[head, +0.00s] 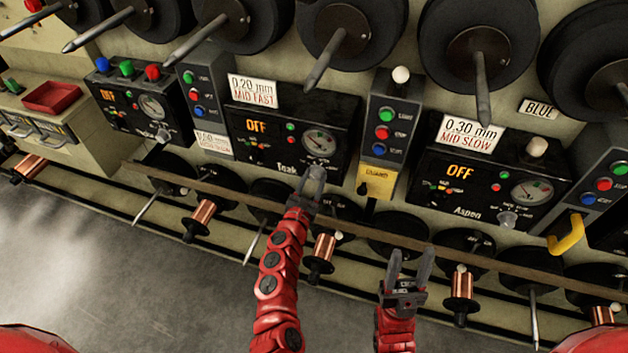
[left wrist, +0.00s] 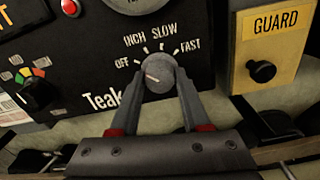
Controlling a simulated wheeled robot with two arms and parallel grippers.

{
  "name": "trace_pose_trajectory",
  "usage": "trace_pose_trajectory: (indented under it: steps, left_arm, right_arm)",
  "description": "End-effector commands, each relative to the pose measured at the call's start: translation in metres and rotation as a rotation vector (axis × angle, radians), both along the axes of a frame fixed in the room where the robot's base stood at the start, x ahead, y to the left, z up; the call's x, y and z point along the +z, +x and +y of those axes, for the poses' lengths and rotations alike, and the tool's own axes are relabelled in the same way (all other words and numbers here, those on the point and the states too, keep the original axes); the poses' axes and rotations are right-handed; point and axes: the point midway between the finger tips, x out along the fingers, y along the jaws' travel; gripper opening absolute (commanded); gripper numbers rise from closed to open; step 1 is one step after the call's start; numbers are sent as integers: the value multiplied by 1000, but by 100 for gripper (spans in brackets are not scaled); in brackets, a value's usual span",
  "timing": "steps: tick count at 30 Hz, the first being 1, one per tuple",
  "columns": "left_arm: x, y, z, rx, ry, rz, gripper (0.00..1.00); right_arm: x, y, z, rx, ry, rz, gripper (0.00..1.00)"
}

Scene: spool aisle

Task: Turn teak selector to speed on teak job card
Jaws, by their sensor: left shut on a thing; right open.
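The Teak panel (head: 285,128) is black, with a lit OFF readout and a dial. Its card (head: 252,91) reads 0.20 mm MID FAST. The Teak selector (left wrist: 160,73) is a grey round knob at the panel's lower edge. Its white mark points up-left, toward OFF; INCH, SLOW and FAST are printed around it. My left gripper (head: 313,174) is shut on the knob, a finger on each side in the left wrist view (left wrist: 160,90); it mostly hides the knob in the head view. My right gripper (head: 410,264) is open and empty, low in front of the machine.
A yellow GUARD plate (left wrist: 275,45) with a black knob is right of the Teak panel. The Aspen panel (head: 485,185) has a MID SLOW card (head: 465,135). A long rail (head: 390,237) and copper spools (head: 321,254) run below. Spindles stick out above. Floor at lower left is clear.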

Motion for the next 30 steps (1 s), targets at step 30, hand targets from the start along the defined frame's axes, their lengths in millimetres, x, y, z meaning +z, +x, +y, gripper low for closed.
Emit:
trace_pose_trajectory:
  steps: [30]
  left_arm:
    - [-3, 0, 1, -2, 878, -285, 0]
  right_arm:
    - [-60, 0, 0, 0, 0, 0, 50]
